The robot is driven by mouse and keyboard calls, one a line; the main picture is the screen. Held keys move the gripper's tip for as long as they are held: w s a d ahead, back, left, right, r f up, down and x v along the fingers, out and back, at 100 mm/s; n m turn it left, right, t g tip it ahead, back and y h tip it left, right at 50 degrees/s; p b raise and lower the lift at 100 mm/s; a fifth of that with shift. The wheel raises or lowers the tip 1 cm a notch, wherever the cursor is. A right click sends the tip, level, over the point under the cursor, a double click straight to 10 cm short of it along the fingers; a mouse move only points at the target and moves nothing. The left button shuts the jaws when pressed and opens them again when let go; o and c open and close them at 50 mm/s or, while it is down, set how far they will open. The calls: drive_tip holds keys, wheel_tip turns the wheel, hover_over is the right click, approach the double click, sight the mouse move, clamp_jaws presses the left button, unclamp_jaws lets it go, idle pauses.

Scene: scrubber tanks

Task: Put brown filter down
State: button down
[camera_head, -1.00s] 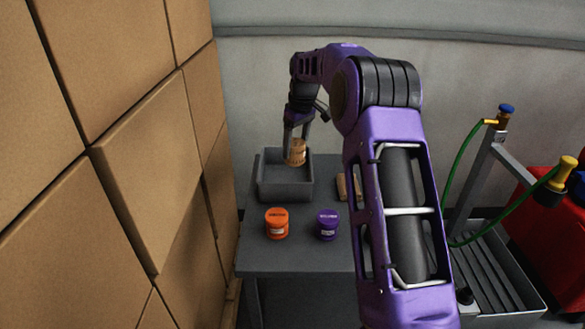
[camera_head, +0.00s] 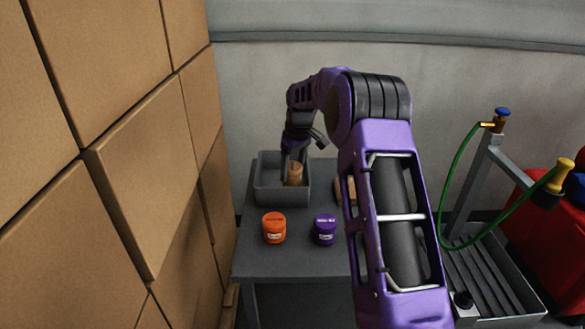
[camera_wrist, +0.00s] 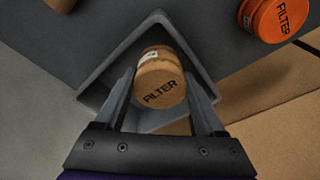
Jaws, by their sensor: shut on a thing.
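The brown filter (camera_head: 294,174) is a tan cylinder inside the grey bin (camera_head: 262,194) on the dark table. In the wrist view the brown filter (camera_wrist: 160,82) shows its lid marked "FILTER", between my two fingers. My gripper (camera_head: 292,162) reaches down into the bin and is shut on the filter. My gripper (camera_wrist: 160,95) also shows in the wrist view, with one finger on each side of the filter. I cannot tell whether the filter touches the bin floor.
An orange filter (camera_head: 274,228) and a purple one (camera_head: 325,229) stand on the table (camera_head: 290,262) in front of the bin. A tan object (camera_head: 343,190) lies partly behind my arm. Stacked cardboard boxes (camera_head: 130,170) rise close on the left. A rack with a green hose (camera_head: 449,190) stands right.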

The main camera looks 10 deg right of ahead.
sight(297, 169)
drive_tip(key=shift+f, duration=0.2)
unclamp_jaws()
drive_tip(key=shift+r, duration=0.1)
wheel_tip(297, 169, up, 13)
drive_tip(key=s+d+p, duration=0.1)
drive_tip(key=shift+s, duration=0.25)
